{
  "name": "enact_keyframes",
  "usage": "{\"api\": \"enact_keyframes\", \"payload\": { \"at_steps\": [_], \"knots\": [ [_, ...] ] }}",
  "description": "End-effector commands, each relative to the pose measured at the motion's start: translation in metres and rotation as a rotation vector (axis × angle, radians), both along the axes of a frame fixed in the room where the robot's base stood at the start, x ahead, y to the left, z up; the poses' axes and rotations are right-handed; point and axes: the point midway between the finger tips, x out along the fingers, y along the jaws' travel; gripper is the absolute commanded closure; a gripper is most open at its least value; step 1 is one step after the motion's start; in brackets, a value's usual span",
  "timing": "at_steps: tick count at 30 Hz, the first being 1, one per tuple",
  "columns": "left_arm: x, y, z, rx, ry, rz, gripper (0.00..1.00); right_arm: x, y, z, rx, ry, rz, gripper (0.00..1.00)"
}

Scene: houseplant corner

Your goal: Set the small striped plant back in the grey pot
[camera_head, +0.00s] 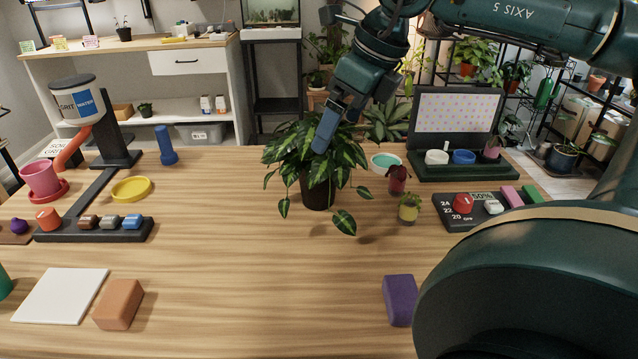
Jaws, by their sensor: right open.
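No pot that is clearly grey shows in the head view. A leafy plant (290,150) with pale-marked leaves stands upright mid-table in a dark pot (318,192). I cannot tell which is the small striped plant. My right gripper (325,132) is open and points down at the leafy plant's upper leaves; I cannot tell whether it touches them. It hides some of the foliage. My left gripper is not in view.
A purple block (400,299) lies at the front right, beside my right arm. A dark panel with knobs (455,212) and a dark case (455,165) stand at right. A dispenser stand (115,145) and yellow dish (131,189) are at left. The front middle is clear.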

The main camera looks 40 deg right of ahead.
Motion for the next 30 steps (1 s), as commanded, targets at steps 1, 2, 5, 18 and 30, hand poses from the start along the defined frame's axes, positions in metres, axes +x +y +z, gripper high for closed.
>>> {"api": "enact_keyframes", "payload": {
  "at_steps": [1, 2, 5, 18, 30],
  "knots": [
    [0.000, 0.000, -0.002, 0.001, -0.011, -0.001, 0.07, 0.003, 0.001, -0.012, -0.002, 0.007, 0.001, 0.04],
    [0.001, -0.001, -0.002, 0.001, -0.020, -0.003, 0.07, 0.005, 0.002, -0.017, 0.000, 0.007, 0.002, 0.04],
    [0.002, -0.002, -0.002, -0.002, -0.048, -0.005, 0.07, 0.012, 0.005, -0.037, 0.001, 0.010, 0.001, 0.04],
    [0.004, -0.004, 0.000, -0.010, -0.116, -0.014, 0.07, 0.031, 0.009, -0.076, 0.003, 0.007, 0.000, 0.04],
    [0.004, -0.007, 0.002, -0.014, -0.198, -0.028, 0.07, 0.049, 0.012, -0.111, 0.004, 0.003, 0.001, 0.04]
  ]
}}
